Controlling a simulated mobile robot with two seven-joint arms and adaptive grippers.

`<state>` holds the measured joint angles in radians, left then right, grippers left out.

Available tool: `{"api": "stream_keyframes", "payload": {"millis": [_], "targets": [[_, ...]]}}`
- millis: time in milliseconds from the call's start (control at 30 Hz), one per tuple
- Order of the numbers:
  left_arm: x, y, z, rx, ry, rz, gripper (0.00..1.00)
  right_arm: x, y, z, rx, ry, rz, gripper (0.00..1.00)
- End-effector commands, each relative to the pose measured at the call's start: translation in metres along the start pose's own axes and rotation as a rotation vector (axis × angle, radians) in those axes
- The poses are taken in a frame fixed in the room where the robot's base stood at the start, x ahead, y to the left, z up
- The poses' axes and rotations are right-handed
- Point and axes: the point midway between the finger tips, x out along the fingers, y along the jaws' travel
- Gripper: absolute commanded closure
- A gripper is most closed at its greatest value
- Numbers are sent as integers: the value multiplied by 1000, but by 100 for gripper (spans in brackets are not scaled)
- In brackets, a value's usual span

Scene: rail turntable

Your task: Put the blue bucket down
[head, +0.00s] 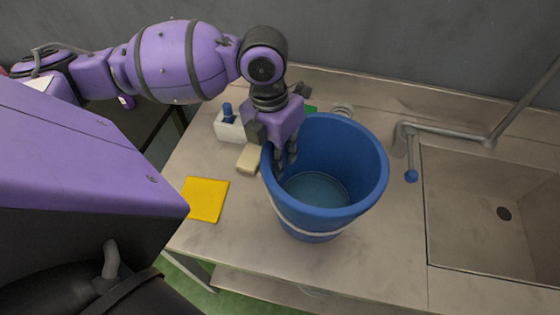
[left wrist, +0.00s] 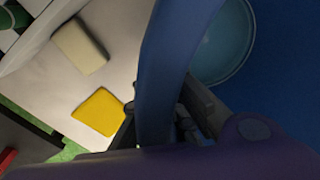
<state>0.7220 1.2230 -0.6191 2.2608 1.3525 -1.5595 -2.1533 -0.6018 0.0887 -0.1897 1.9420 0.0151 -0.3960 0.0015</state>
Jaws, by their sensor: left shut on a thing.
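The blue bucket (head: 345,150) is upright over the metal counter in the head view, left of the sink. A pale handle hangs around its front side. Its inside is visible, with a lighter round bottom. My left gripper (head: 285,158) is shut on the bucket's left rim, one finger inside. In the left wrist view, the bucket's rim (left wrist: 165,60) passes between the fingers of my left gripper (left wrist: 165,125). I cannot tell whether the bucket's base touches the counter. My right gripper is not in view.
A yellow cloth (head: 207,199), a beige sponge (head: 249,158) and a white caddy (head: 230,128) with a blue item lie left of the bucket. The sink (head: 490,210) and a tap (head: 410,150) are on the right. Bare counter (head: 370,260) lies in front.

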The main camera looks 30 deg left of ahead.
Motion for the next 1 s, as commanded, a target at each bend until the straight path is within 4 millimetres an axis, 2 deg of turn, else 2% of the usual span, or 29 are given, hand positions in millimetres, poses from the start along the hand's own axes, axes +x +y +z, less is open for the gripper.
{"api": "stream_keyframes", "payload": {"millis": [133, 467, 500, 633, 1000], "targets": [[14, 1, 0, 1, -3, -3, 100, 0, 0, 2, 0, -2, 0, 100], [17, 1, 0, 1, -3, -2, 100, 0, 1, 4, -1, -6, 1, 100], [18, 2, -1, 0, 0, 0, 90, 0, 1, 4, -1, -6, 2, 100], [18, 2, 0, 0, 0, 0, 73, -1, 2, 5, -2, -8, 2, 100], [14, 2, 0, 0, -2, 0, 72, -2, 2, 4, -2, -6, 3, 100]]}}
